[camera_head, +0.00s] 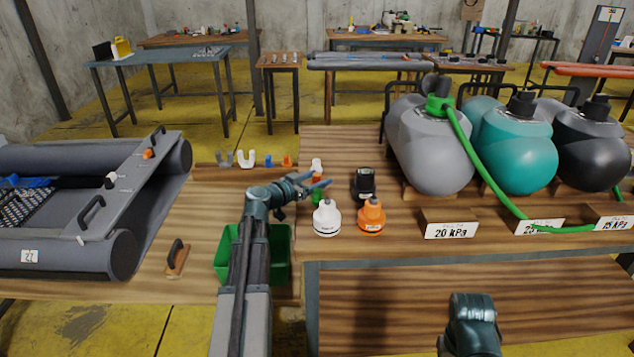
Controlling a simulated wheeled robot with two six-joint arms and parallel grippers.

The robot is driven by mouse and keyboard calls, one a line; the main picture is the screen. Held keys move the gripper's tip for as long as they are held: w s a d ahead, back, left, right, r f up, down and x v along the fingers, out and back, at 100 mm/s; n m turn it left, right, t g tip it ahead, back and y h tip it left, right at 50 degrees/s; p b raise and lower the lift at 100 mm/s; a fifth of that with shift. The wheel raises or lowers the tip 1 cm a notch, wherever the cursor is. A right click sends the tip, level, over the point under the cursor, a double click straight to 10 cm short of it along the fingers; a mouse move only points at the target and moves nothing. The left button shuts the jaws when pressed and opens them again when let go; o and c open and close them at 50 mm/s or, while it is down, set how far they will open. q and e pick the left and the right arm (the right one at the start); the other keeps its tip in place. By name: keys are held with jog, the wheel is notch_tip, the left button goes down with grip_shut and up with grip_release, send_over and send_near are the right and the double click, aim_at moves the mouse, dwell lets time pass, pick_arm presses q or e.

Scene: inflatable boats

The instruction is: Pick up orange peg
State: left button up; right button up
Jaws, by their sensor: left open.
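A small orange peg (287,159) stands on the wooden table beside a blue peg (268,160). Another small orange piece (317,177) shows just behind my left gripper, under a white piece (316,164); I cannot tell if they are joined. My left gripper (321,184) is open, with its fingers pointing right, in front of this orange piece and to the right of the orange peg. Nothing shows held between its fingers. A green piece (318,198) shows just below the fingers, partly hidden. My right arm shows only at the bottom right; its fingers are out of sight.
A white-capped bottle (326,219) and an orange bottle (371,217) stand in front of the left gripper. A black device (364,183) is to its right. A green bin (281,262) sits below my left arm. A grey boat (120,255) lies left; large tanks (430,150) stand right.

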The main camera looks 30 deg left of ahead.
aim_at(317, 174)
pick_arm(q)
grip_shut()
jog(key=shift+r, duration=0.15)
notch_tip(317, 174, up, 10)
jog(key=p, duration=1)
